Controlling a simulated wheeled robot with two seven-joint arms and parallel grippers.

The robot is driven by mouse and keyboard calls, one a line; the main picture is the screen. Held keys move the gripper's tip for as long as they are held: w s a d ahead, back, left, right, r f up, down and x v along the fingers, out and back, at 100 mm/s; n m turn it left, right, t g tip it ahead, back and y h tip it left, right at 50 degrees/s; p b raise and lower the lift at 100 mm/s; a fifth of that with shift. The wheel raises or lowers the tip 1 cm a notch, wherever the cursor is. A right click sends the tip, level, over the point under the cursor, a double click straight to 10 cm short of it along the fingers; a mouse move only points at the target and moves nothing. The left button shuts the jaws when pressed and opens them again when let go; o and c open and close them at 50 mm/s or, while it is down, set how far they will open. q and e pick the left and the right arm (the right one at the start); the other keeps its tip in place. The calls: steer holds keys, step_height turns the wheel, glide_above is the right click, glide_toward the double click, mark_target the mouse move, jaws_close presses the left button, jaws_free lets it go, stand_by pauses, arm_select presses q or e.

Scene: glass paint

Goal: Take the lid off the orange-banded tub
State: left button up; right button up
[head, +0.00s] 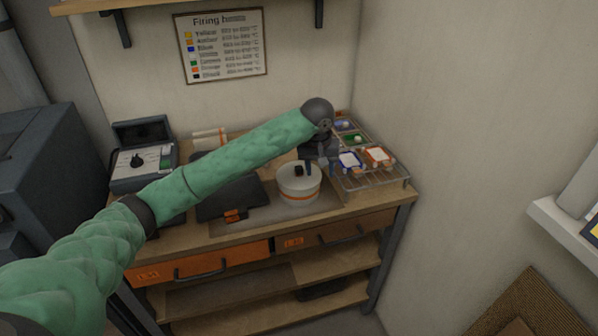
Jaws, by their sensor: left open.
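The orange-banded tub (299,194) stands upright on a grey mat (270,212) on the wooden bench. It is white with an orange band. Its white lid (288,180) is on top, with a dark knob (298,171) in the middle. My left gripper (322,166) points down above the tub's right rear side, close to the knob. It is open and looks empty. Whether a finger touches the lid cannot be told. My right gripper is not in view.
A wire rack (378,182) with several small coloured pieces stands right of the tub, near the wall. A dark flat board (228,201) lies left of the tub. A control box (144,163) stands at the back left. A firing chart (222,45) hangs behind.

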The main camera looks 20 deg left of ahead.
mark_target(299, 167)
arm_select(q)
steer(key=w+a+r+n, duration=0.1)
steer(key=a, duration=0.1)
steer(key=w+a+r+n+g, duration=0.1)
steer(key=a+r+n, duration=0.1)
steer(key=w+a+r+n+g+p, duration=0.1)
steer(key=a+r, duration=0.1)
steer(key=shift+a+n, duration=0.25)
steer(key=shift+n, duration=0.05)
steer(key=shift+w+a+n, duration=0.15)
steer(key=shift+a+n, duration=0.15)
steer(key=shift+a, duration=0.1)
steer(key=shift+f+p, duration=0.75)
steer(key=shift+f, duration=0.55)
steer(key=shift+f+p, duration=1.3)
steer(key=shift+f, duration=1.15)
steer(key=c, duration=1)
jaws_close()
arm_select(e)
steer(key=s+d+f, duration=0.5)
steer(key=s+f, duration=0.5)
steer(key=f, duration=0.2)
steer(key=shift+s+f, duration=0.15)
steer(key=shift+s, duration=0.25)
arm_select(q)
steer(key=shift+r, duration=0.1)
